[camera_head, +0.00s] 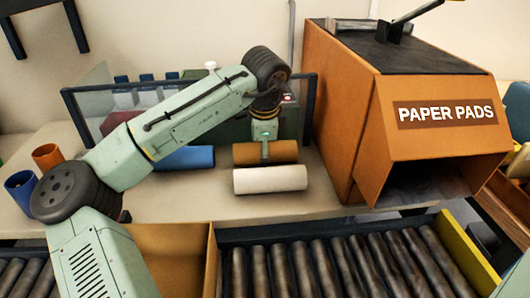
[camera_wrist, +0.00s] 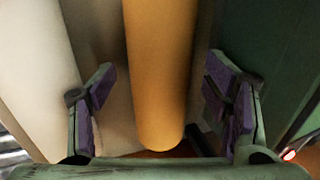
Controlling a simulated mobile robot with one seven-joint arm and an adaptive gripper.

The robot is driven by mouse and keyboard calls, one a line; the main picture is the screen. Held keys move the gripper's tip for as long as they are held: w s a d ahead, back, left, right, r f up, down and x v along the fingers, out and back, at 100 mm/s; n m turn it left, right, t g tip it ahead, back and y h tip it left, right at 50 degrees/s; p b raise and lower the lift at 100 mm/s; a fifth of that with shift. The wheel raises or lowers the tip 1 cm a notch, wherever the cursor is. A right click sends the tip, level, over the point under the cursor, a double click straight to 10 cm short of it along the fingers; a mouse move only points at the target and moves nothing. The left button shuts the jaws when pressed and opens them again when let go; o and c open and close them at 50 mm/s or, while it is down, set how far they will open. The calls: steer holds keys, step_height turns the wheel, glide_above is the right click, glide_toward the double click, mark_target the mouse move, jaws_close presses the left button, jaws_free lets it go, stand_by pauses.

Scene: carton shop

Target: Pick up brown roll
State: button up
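The brown roll (camera_head: 280,152) lies on its side on the table in the head view, just behind a white roll. In the wrist view the brown roll (camera_wrist: 158,80) runs lengthwise between my gripper's two fingers. My gripper (camera_head: 265,150) is at the roll from above, pointing down. In the wrist view my gripper (camera_wrist: 168,105) is open, with purple-padded fingers on both sides of the roll and gaps visible between pads and roll. The fingertips are hard to make out in the head view.
The white roll (camera_head: 270,179) lies close in front and also shows in the wrist view (camera_wrist: 38,75). A blue roll (camera_head: 186,158) lies left. The orange paper pads machine (camera_head: 345,110) stands right. A dark green box (camera_head: 228,122) is behind. A roller conveyor (camera_head: 330,268) runs in front.

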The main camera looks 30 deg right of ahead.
steer(key=c, duration=1.3)
steer(key=shift+r, duration=0.15)
steer(key=shift+s+a+r+b, duration=0.1)
steer(key=shift+a+r+b, duration=0.1)
steer(key=shift+b, duration=0.1)
step_height(320, 180, up, 6)
steer(key=shift+d+f, duration=0.1)
steer(key=shift+s+a+r+b, duration=0.1)
steer(key=shift+s+a+b, duration=0.45)
steer(key=shift+s+a, duration=1.65)
steer(key=shift+s+a+r+b, duration=0.1)
steer(key=shift+s+a+b, duration=0.45)
steer(key=shift+a, duration=3.25)
steer(key=shift+s+a+r+b, duration=0.1)
steer(key=shift+s+a+b, duration=0.4)
steer(key=shift+s+a, duration=1.75)
